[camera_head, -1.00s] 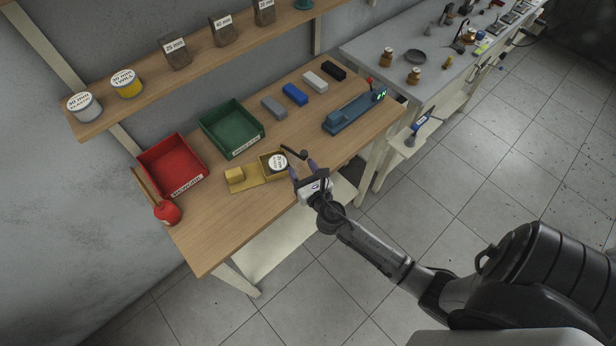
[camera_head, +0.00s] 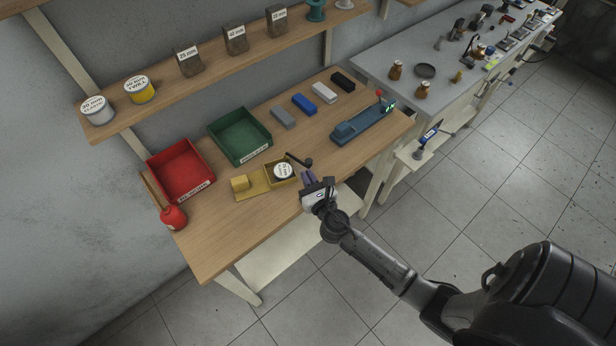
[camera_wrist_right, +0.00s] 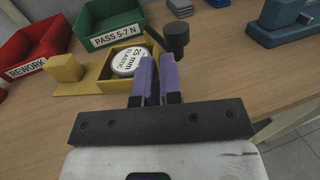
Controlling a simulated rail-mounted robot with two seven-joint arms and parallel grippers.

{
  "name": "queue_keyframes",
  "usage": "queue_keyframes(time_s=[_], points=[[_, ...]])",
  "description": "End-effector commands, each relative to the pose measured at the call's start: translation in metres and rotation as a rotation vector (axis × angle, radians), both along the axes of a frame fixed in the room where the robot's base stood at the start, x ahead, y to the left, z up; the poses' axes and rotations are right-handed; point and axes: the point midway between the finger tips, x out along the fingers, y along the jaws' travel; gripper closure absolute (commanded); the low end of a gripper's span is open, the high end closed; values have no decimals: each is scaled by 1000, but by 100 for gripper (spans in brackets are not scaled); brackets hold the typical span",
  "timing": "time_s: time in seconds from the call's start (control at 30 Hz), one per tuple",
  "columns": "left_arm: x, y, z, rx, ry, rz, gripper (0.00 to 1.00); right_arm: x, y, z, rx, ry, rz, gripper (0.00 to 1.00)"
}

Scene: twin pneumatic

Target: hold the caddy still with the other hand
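The caddy (camera_head: 255,194) is a yellow tray on the wooden bench, with a raised block on its left and a walled box on its right. The box holds a white round roll (camera_head: 283,171); the wrist view shows its label, "25 mm ELASTIC" (camera_wrist_right: 128,62). A black lever with a knob (camera_wrist_right: 177,37) stands at the box's far right. My right gripper (camera_head: 307,177) is just right of the box. My left gripper is not in view.
A red bin (camera_head: 180,172) and a green bin (camera_head: 240,135) stand behind the caddy. Several small blocks and a blue device (camera_head: 365,124) lie to the right. The bench front is clear.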

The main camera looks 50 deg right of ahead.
Motion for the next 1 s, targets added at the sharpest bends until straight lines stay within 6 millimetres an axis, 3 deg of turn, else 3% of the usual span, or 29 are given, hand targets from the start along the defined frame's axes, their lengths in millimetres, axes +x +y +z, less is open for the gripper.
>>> queue_keyframes(time_s=[0.4, 1.0], points=[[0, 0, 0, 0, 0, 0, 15, 0, 0, 0, 0, 0, 0, 100], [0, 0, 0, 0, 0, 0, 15, 0, 0, 0, 0, 0, 0, 45]])
